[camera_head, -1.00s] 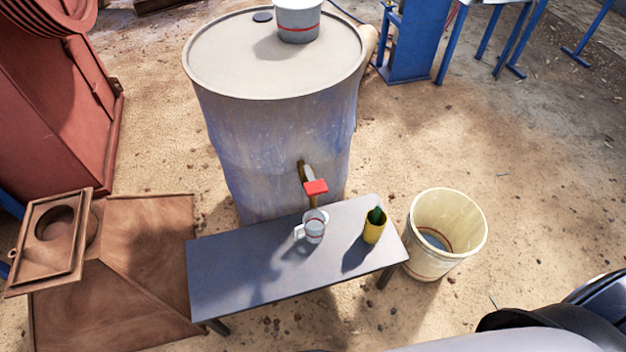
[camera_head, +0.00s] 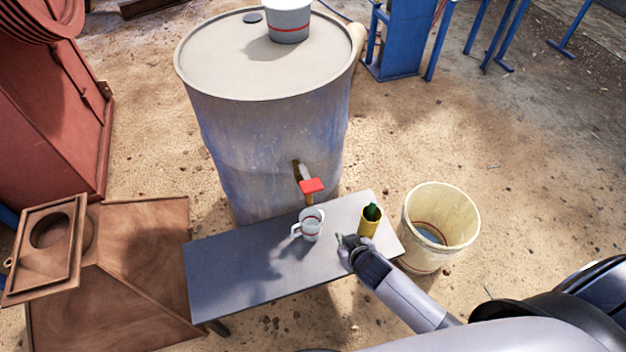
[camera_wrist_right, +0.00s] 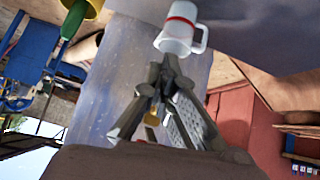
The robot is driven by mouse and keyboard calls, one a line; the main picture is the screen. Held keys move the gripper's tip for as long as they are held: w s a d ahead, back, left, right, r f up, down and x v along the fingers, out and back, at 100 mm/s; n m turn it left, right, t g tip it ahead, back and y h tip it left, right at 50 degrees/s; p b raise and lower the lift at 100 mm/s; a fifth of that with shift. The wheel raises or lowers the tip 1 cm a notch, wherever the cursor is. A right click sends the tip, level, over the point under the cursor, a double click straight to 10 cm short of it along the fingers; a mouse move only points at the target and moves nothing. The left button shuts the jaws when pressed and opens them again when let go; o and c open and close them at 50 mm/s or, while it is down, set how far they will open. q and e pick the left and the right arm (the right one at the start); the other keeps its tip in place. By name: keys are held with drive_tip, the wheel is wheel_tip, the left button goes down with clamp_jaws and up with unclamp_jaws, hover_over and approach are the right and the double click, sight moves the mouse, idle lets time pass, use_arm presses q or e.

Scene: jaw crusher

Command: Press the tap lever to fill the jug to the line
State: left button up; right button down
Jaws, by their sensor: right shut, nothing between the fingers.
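The red tap lever (camera_head: 312,186) sits on a brass tap low on the front of the big metal drum (camera_head: 262,125). The white jug (camera_head: 308,230) with a red line stands upright on the grey bench, below the tap. In the right wrist view the jug (camera_wrist_right: 181,30) shows just beyond my fingertips. My right gripper (camera_head: 345,241) is shut and empty over the bench, right of the jug and apart from the lever. It also shows in the right wrist view (camera_wrist_right: 167,66). The water level in the jug cannot be made out. My left gripper is out of view.
A yellow cup (camera_head: 369,223) with a green item in it stands on the grey bench (camera_head: 230,285), close to my right gripper. A cream bucket (camera_head: 425,258) stands on the ground right of the bench. A white pot (camera_head: 288,25) sits on the drum.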

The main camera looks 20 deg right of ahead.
drive_tip(key=w+a+r+t, duration=0.2)
drive_tip(key=r, duration=0.8)
drive_tip(key=w+a+r+m+t, duration=0.1)
drive_tip(key=w+a+r+t, duration=0.1)
drive_tip(key=r, duration=0.9)
drive_tip(key=shift+w+y, duration=0.3)
drive_tip(key=shift+w, duration=0.1)
drive_tip(key=shift+w, duration=0.1)
hover_over(315, 188)
wheel_tip(315, 188, down, 4)
drive_tip(key=shift+r, duration=0.1)
wheel_tip(315, 188, down, 3)
drive_tip(key=shift+w+f, duration=0.15)
drive_tip(key=shift+f, duration=0.55)
drive_tip(key=shift+s, duration=0.2)
